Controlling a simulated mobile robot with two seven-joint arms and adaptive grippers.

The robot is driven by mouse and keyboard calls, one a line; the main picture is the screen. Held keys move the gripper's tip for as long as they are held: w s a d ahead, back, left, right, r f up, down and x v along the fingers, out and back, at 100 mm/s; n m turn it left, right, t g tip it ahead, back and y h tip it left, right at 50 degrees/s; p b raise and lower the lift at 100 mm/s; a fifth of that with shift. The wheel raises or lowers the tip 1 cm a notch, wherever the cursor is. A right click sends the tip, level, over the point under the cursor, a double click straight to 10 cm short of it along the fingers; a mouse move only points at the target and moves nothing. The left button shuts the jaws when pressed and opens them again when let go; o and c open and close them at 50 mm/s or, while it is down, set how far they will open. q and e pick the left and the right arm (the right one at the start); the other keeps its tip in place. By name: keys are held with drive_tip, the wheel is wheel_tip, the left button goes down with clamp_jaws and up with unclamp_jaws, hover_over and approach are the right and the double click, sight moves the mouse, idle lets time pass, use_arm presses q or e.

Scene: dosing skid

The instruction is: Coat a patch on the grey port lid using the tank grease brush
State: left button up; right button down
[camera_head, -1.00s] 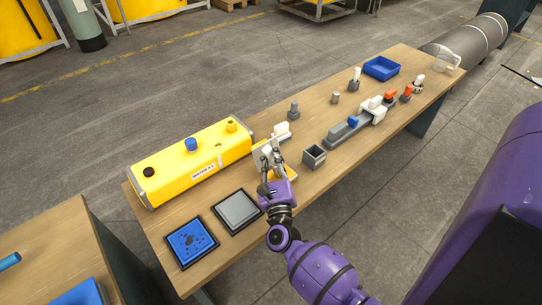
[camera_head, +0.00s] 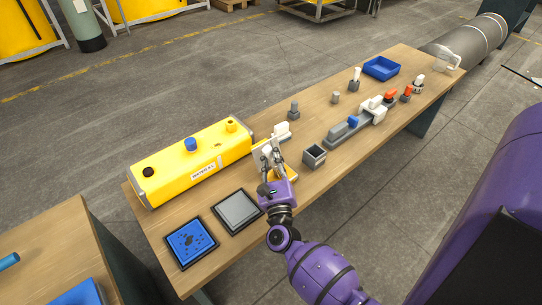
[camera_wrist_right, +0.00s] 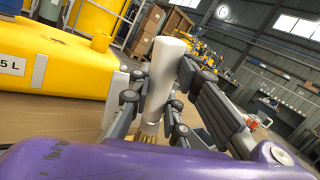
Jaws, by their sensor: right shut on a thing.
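My right gripper (camera_head: 271,165) is shut on the tank grease brush, over the yellow-edged stand on the table. In the right wrist view the brush (camera_wrist_right: 164,70) has a pale, near-upright handle between the fingers (camera_wrist_right: 155,100), with yellowish bristles at its lower end, partly hidden by my purple wrist. The grey port lid (camera_head: 237,211) looks like the flat grey square in a dark frame, left of and nearer than the gripper. No coat shows on it. The gripper is apart from the lid. My left gripper is not in view.
A yellow tank (camera_head: 190,165) lies behind the lid, and a blue dark-spotted square (camera_head: 192,243) is left of it. A grey open box (camera_head: 314,155) stands right of the gripper. Farther right are several small fittings and a blue tray (camera_head: 381,68).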

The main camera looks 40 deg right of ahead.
drive_tip(key=shift+s+f, duration=0.1)
drive_tip(key=shift+f, duration=0.1)
drive_tip(key=shift+r+p, duration=2.8)
drive_tip(key=shift+r, duration=0.9)
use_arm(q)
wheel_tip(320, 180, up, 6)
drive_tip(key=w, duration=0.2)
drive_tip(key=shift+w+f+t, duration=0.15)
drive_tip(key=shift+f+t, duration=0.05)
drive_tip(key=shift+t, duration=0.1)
use_arm(e)
drive_tip(key=shift+f, duration=0.1)
